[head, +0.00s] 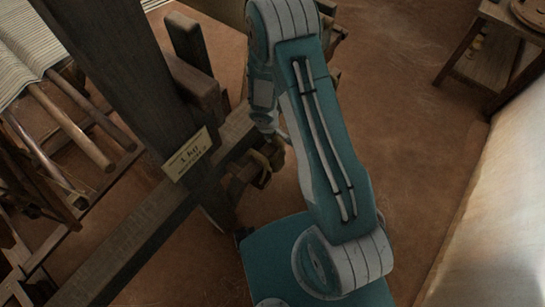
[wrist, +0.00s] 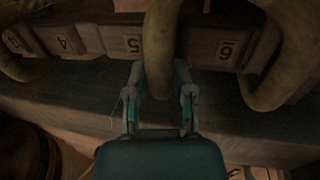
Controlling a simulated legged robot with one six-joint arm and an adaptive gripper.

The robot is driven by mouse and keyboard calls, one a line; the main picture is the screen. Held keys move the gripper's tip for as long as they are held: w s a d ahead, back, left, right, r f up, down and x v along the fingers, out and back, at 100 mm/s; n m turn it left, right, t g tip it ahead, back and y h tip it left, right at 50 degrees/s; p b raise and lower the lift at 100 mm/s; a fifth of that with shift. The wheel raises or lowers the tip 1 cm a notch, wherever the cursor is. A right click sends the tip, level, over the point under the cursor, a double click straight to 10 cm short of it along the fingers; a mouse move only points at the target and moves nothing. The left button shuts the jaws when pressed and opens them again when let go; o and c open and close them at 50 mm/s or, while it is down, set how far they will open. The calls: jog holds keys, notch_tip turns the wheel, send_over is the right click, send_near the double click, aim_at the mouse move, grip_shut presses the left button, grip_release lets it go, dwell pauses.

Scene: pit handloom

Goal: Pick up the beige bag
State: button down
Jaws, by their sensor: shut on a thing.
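My gripper (wrist: 160,100) is shut on a long, rounded beige shape in the wrist view, which I take to be the beige bag (wrist: 159,40). It hangs down between the two fingers in front of the wooden strip, between the labels 5 and 6. Its upper end is cut off by the picture edge. In the head view my gripper is partly hidden behind my arm, by the loom's wooden post. A small dull yellow-brown shape (head: 264,165) shows just below it; I cannot tell its outline there.
Similar beige shapes hang at the left (wrist: 22,62) and right (wrist: 283,60) in the wrist view, close by. The strip has numbered labels (wrist: 133,44). A thick loom post (head: 130,85) with a sign (head: 187,154) stands left of my arm. Open floor (head: 410,130) lies right.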

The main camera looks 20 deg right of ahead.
jog(key=shift+r, duration=0.1)
jog(key=shift+r, duration=1.7)
jog(key=s+d, duration=1)
jog(key=s, duration=0.4)
jog(key=shift+s+d, duration=0.3)
jog(key=shift+d, duration=0.05)
jog(key=shift+w, duration=0.1)
